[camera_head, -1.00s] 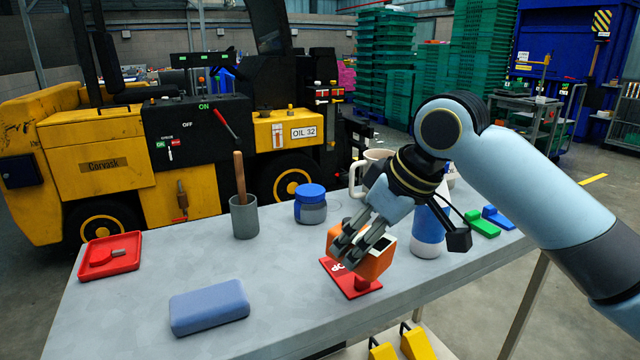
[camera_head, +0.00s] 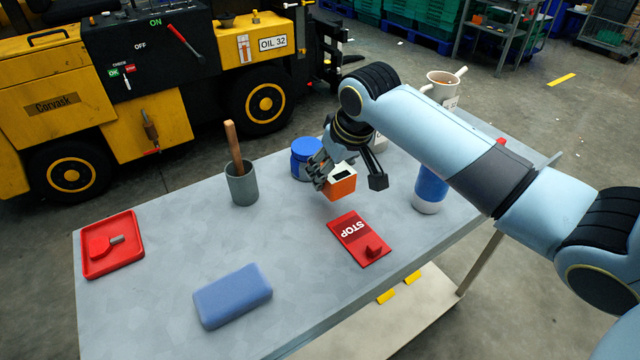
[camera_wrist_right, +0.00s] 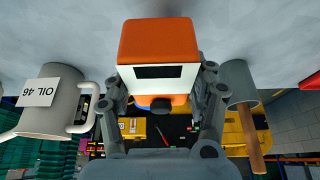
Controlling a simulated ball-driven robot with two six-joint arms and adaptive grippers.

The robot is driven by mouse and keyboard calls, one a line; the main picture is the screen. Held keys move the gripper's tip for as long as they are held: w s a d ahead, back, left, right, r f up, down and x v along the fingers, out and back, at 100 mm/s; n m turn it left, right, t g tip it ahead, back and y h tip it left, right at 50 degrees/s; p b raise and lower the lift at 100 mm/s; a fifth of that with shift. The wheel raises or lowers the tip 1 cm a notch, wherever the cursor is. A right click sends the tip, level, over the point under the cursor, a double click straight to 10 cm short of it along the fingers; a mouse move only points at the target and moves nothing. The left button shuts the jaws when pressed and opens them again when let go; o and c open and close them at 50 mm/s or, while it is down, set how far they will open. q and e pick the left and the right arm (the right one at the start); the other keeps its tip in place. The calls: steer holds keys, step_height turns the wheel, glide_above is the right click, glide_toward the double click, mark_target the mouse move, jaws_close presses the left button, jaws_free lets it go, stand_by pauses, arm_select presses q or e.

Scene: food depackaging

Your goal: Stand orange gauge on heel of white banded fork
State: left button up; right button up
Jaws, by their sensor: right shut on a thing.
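The orange gauge (camera_head: 342,187) is a small box with a white face and a dark display window. My right gripper (camera_head: 322,170) is shut on it and holds it above the grey table, near the blue-lidded jar. In the right wrist view the gauge (camera_wrist_right: 160,45) sits between the two fingers, its white face and a dark round knob toward the camera. Dark parts at the forklift's right end (camera_head: 330,60) show, but I cannot make out a white banded fork or its heel. My left gripper is not in view.
On the table (camera_head: 150,310) are a red STOP plate (camera_head: 350,230), blue block (camera_head: 232,295), red tray (camera_head: 86,262), grey cup with wooden handle (camera_head: 241,186), blue-lidded jar (camera_head: 303,160) and blue-white bottle (camera_head: 429,190). The yellow forklift (camera_head: 50,105) stands behind.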

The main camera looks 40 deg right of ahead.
steer(key=shift+w+a+f, duration=0.45)
steer(key=shift+w, duration=0.25)
steer(key=shift+w+a+f, duration=0.15)
steer(key=shift+w+f, duration=0.05)
steer(key=shift+w, duration=0.05)
steer(key=shift+f, duration=0.25)
step_height(320, 180, down, 3)
steer(key=shift+a+f, duration=0.1)
steer(key=shift+f, duration=0.25)
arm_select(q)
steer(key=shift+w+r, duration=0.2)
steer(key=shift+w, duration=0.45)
arm_select(e)
steer(key=o, duration=1.4)
steer(key=shift+f, duration=0.15)
